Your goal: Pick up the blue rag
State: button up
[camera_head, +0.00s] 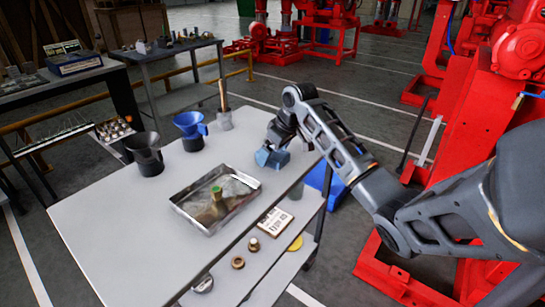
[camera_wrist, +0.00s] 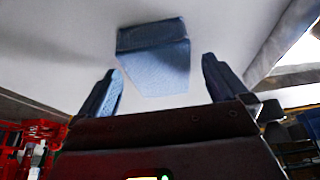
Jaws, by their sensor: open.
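The blue rag (camera_head: 272,157) lies on the grey tabletop near its right edge, a folded light-blue piece. In the wrist view the rag (camera_wrist: 155,62) shows as a blue block with a darker upper face, ahead of and between my fingers. My gripper (camera_head: 283,140) is just over the rag in the head view, and the arm partly covers that area. In the wrist view my gripper (camera_wrist: 162,85) has its two dark fingers wide apart with nothing between the tips. Whether a finger touches the rag cannot be told.
A metal tray (camera_head: 182,203) with a green-topped item stands left of the rag. A blue funnel (camera_head: 190,130), a dark funnel (camera_head: 146,153) and a brush pot (camera_head: 224,118) stand at the back. Red machinery (camera_head: 475,130) stands to the right.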

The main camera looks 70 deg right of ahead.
aim_at(278, 152)
dwell(0.3)
jog(key=c, duration=1.1)
jog(key=shift+r, duration=0.15)
jog(key=shift+r, duration=0.35)
jog(key=r, duration=0.2)
jog(key=s+r+b, duration=0.1)
jog(key=r, duration=0.1)
jog(key=shift+d, duration=0.25)
jog(key=s+d+r, duration=0.1)
jog(key=s+r, duration=0.1)
jog(key=s, duration=0.1)
jog(key=s+d+r, duration=0.1)
jog(key=s+r, duration=0.1)
jog(key=s, duration=0.1)
jog(key=s+d+r+b, duration=0.1)
jog(key=s+r, duration=0.1)
jog(key=s, duration=0.1)
jog(key=shift+s+d+r, duration=0.25)
jog(key=shift+s+d, duration=0.1)
jog(key=shift+s, duration=0.05)
